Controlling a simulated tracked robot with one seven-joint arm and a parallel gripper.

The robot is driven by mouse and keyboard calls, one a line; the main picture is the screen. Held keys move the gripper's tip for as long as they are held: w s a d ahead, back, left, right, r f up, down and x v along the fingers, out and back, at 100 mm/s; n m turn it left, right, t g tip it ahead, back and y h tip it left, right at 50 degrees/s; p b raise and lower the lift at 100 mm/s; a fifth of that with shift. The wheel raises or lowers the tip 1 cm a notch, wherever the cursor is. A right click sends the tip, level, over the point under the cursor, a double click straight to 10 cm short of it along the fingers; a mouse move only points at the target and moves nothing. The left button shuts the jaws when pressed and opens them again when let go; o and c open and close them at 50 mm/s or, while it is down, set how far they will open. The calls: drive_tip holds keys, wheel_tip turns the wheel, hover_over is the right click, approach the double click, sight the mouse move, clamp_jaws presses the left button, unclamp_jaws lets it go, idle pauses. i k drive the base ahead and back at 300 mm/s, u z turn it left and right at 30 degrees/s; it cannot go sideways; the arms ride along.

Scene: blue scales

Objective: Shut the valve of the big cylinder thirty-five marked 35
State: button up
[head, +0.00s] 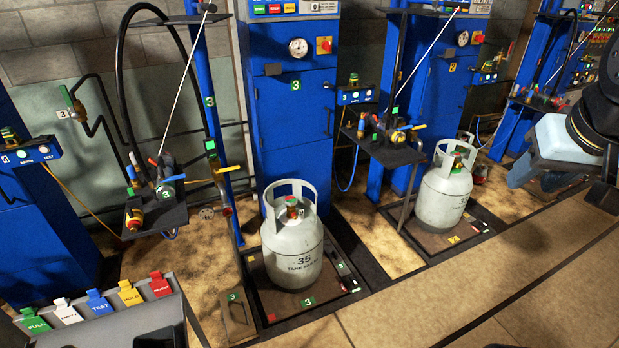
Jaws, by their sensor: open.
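The grey-white cylinder marked 35 (292,255) stands upright on the platform of scale 3 in the middle of the head view. Its valve (291,204), with red and green parts, sits on top inside the pale collar. I cannot tell whether the valve is open or shut. My gripper (560,160) is partly in view at the right edge, black and pale blue, cut off by the frame. It is open, with nothing seen in it. It is far to the right of the cylinder and apart from it.
A similar cylinder (443,198) stands on the scale to the right; its small marking is hard to read. Blue scale columns (290,125) rise behind. Shelves with hoses and tools (157,215) flank the cylinder. A rack of coloured tags (97,303) is at front left. The right foreground floor is clear.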

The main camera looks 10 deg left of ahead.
sight(290, 200)
drive_tip(key=u, duration=0.35)
drive_tip(key=i, duration=1.2)
drive_tip(key=u, duration=0.75)
drive_tip(key=k, duration=0.85)
drive_tip(key=u, duration=0.15)
drive_tip(key=i, duration=0.9)
drive_tip(key=z, duration=0.05)
